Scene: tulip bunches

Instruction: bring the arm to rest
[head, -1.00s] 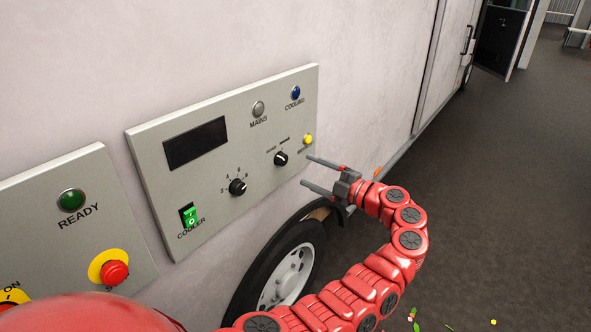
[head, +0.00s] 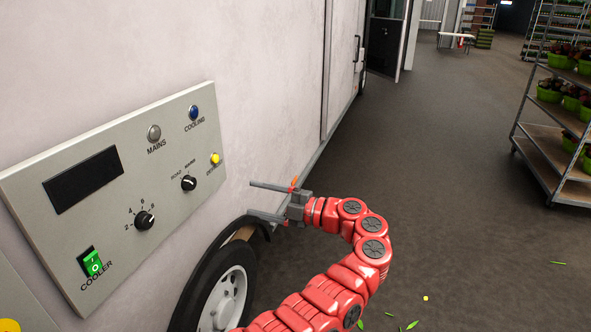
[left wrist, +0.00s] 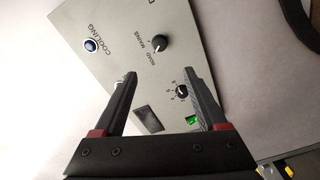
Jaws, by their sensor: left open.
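My left gripper (head: 250,198) is open and empty, its two grey fingers pointing left toward the white vehicle wall. In the head view its fingertips show just right of the grey control panel (head: 70,237). The left wrist view shows both fingers (left wrist: 159,73) spread apart with the panel (left wrist: 112,50) beyond them. I cannot tell the exact gap to the wall. My red left arm curves up from the bottom of the head view. The right gripper is not in view.
The panel carries a lit green cooler switch (head: 93,263), black knobs and a yellow button (head: 215,158). A wheel (head: 228,300) sits below the gripper. A shelf cart (head: 545,165) with green pots stands at the right. The dark floor between is mostly clear, with scattered leaf bits.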

